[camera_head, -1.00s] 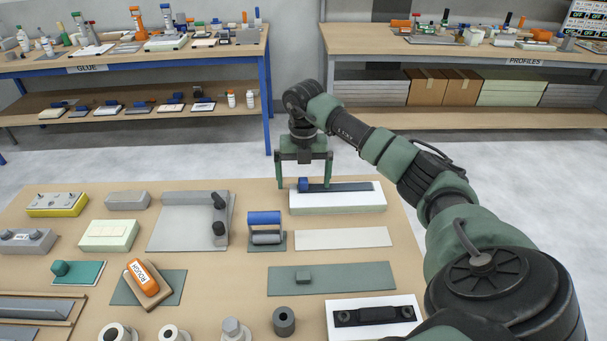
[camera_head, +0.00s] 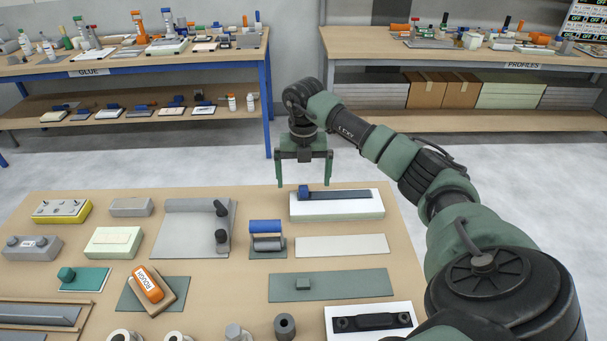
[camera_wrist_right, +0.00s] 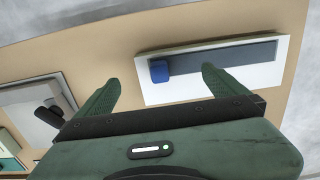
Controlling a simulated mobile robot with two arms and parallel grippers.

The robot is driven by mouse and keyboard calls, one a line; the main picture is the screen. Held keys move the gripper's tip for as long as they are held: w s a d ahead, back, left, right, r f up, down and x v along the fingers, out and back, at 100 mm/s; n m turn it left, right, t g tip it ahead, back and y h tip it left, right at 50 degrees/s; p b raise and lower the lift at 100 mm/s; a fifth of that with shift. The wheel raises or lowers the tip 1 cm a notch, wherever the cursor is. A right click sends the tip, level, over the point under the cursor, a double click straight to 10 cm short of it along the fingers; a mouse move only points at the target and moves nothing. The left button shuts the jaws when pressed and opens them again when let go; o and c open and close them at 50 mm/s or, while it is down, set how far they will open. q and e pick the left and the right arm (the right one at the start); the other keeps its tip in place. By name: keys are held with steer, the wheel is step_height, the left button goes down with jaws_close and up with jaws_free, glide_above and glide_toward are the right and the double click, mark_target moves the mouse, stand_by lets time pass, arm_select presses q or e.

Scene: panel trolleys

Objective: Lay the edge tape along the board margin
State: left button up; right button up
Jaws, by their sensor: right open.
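The white board (camera_head: 350,211) lies at the back right of the near table, with a dark grey tape strip (camera_head: 345,194) along its top. A small blue block (camera_head: 303,191) sits at the strip's left end. My right gripper (camera_head: 304,183) is open and empty, apparently above and just behind that end of the board. In the right wrist view, the open fingers (camera_wrist_right: 157,82) flank the blue block (camera_wrist_right: 159,71), which shows in the gap between them, apart from both. The white board (camera_wrist_right: 180,95) and dark strip (camera_wrist_right: 235,55) show there too. My left gripper is not in view.
A blue-handled roller (camera_head: 266,235) stands just left of the board. A pale strip (camera_head: 342,245) and a grey-green plate (camera_head: 330,285) lie in front. A grey plate with black knobs (camera_head: 185,228) is further left. Open floor separates this table from the GLUE and PROFILES benches.

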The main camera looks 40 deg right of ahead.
steer(key=shift+r+p, duration=2.2)
steer(key=shift+r, duration=0.65)
